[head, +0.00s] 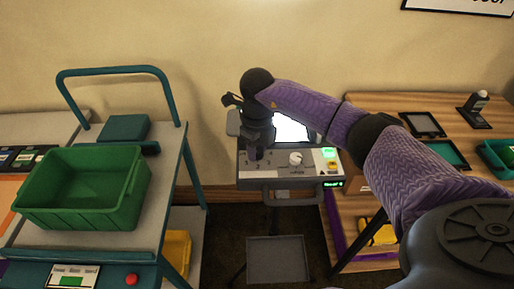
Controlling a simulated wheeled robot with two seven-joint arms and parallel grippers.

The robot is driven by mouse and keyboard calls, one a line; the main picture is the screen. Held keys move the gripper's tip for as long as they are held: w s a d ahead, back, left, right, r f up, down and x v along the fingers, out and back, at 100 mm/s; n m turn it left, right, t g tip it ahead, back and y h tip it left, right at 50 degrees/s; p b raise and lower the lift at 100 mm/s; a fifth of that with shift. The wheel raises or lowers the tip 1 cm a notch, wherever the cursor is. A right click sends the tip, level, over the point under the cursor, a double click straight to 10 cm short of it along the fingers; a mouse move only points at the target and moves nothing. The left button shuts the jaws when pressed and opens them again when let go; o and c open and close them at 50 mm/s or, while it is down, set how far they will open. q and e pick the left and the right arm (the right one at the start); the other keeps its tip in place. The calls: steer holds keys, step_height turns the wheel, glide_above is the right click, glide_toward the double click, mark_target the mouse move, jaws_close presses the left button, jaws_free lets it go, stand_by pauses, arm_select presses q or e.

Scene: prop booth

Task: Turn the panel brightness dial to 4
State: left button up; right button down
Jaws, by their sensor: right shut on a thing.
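A grey control panel (272,176) with a bright lit screen (290,128) stands against the wall in the middle of the head view. My right gripper (256,156) points down over the left part of its face, shut on a dial that the fingers and wrist mostly hide. I cannot read the dial's markings or setting. A white knob (296,158) with a small label sits to the right of the gripper, apart from it. My left gripper is not in view.
A green light and a yellow button (331,166) are at the panel's right. A cart with a green bin (84,187) stands left. A wooden shelf unit (463,150) with trays stands right, partly behind my right arm. A grey plate (277,258) lies low below the panel.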

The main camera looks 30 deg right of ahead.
steer(key=n, duration=0.2)
steer(key=shift+n+b, duration=0.3)
steer(key=shift+n, duration=0.1)
steer(key=n+b, duration=0.1)
steer(key=n, duration=0.4)
steer(key=shift+n, duration=0.3)
steer(key=n+b, duration=0.1)
steer(key=n, duration=0.6)
steer(key=shift+b, duration=0.4)
steer(key=n, duration=0.2)
steer(key=shift+n+b, duration=0.3)
steer(key=shift+n, duration=0.1)
steer(key=n+b, duration=0.1)
steer(key=n, duration=0.3)
steer(key=shift+n, duration=0.3)
steer(key=n+b, duration=0.1)
steer(key=n, duration=0.3)
steer(key=shift+n, duration=1.7)
